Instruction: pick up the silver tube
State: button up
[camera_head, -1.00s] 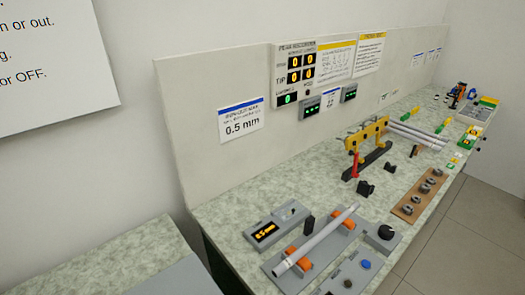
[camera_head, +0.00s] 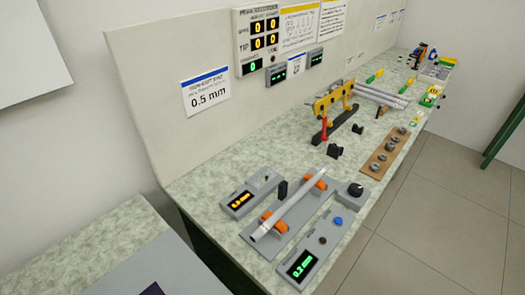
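A long silver tube (camera_head: 290,204) lies across orange rollers (camera_head: 276,222) on a grey base plate (camera_head: 258,228) near the front of the bench. It rests at a slant, its near end toward the lower left. More silver-white tubes (camera_head: 380,96) lie side by side farther back on the bench, by green and yellow pieces. I cannot tell which silver tube is meant. My gripper is not in view.
A grey box with a green "0.2 mm" display (camera_head: 302,264) and a box with an orange display (camera_head: 240,200) flank the roller base. A yellow clamp frame (camera_head: 334,100) stands behind. A brown tray (camera_head: 390,150) holds several rings. Floor (camera_head: 440,220) is clear at right.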

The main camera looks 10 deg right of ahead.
aim_at(262, 230)
jog(key=i+l, duration=0.25)
jog(key=l, duration=0.25)
jog(key=i+l+u, duration=0.25)
jog(key=l+u, duration=0.3)
jog(key=l, duration=0.15)
jog(key=l+u, duration=0.25)
jog(key=l, duration=0.15)
jog(key=i, duration=0.05)
